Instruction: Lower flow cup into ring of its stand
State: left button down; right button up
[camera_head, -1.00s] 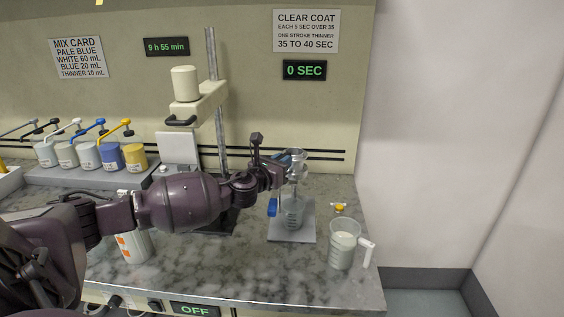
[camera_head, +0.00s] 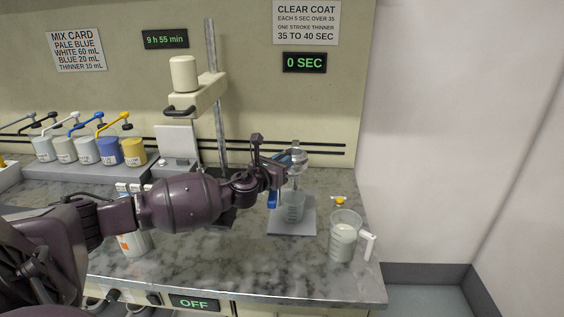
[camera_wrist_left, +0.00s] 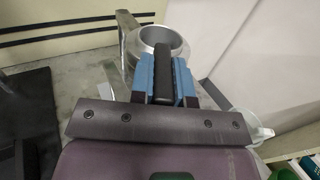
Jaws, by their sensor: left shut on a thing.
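The metal flow cup (camera_head: 299,156) is above the stand's grey base plate (camera_head: 305,229), over a clear beaker (camera_head: 292,207). In the left wrist view its round open mouth (camera_wrist_left: 157,38) faces up and it looks about upright. My left gripper (camera_head: 280,159) reaches in from the left and is shut on the cup's dark handle, which sits between the blue finger pads (camera_wrist_left: 162,78) in the wrist view. The stand's ring is hard to make out behind the cup and fingers. I cannot tell whether the cup touches it. My right gripper is not in view.
A clear beaker of pale liquid (camera_head: 343,243) with a white handle stands right of the base plate, near the bench edge. A small yellow-capped item (camera_head: 339,200) lies behind it. A mixer stand (camera_head: 183,74) and a row of paint cans (camera_head: 109,150) are on the left.

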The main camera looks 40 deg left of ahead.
pick_arm(q)
jog(key=shift+f, duration=0.3)
jog(key=shift+f, duration=0.1)
dwell(0.8)
